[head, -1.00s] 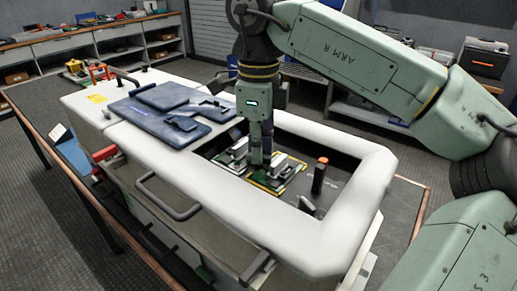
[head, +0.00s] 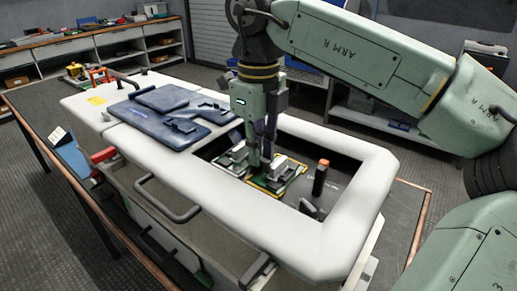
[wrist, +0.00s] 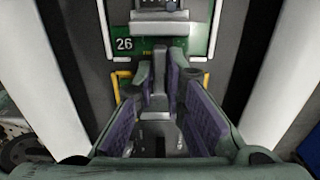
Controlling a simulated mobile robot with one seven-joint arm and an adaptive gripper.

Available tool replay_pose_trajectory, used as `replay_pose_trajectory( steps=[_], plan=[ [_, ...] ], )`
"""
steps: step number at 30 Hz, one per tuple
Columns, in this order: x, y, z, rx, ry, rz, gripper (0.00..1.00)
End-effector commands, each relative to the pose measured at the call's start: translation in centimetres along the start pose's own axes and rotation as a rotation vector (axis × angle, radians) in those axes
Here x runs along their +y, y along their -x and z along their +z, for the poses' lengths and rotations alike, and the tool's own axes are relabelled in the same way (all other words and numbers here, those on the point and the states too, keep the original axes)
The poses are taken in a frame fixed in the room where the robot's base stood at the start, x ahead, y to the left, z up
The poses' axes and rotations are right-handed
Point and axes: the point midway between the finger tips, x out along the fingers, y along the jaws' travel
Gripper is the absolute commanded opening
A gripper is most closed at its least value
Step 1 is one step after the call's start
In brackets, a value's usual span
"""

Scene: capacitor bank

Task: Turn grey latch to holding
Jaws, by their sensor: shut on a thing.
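My gripper (head: 263,165) reaches down into the open bay of the white-rimmed housing (head: 345,247). In the wrist view its purple-padded fingers (wrist: 161,80) close around the grey latch (wrist: 159,62), a narrow upright grey piece. The fingers hide most of the latch, and its exact angle is hard to tell. A green board (wrist: 124,46) marked 26 lies just beyond the fingertips. In the head view, the fingers stand over the green and yellow-edged modules and cover the latch.
A dark post with an orange top (head: 321,177) stands right of the gripper inside the bay. The thick white rim surrounds the bay. A blue cover (head: 165,110) lies on the housing to the left. Yellow brackets (wrist: 120,84) flank the fingers in the wrist view.

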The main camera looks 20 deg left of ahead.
Motion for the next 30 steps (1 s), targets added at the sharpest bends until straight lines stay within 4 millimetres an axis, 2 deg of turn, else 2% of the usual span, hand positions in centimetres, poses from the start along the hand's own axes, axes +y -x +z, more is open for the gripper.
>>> replay_pose_trajectory(
  steps=[6,7,11,20,23,30],
  plan=[
    [0.0,0.0,0.0,0.001,-0.003,0.0,0.0],
    [0.0,0.0,0.0,0.001,-0.002,0.0,0.11],
    [0.0,0.0,0.0,0.0,-0.002,0.0,0.19],
    [0.0,0.2,0.0,0.0,0.0,0.0,0.19],
    [-0.1,1.1,0.1,-0.002,-0.001,-0.002,0.19],
    [0.0,5.2,0.1,-0.003,-0.002,-0.002,0.19]
  ],
)
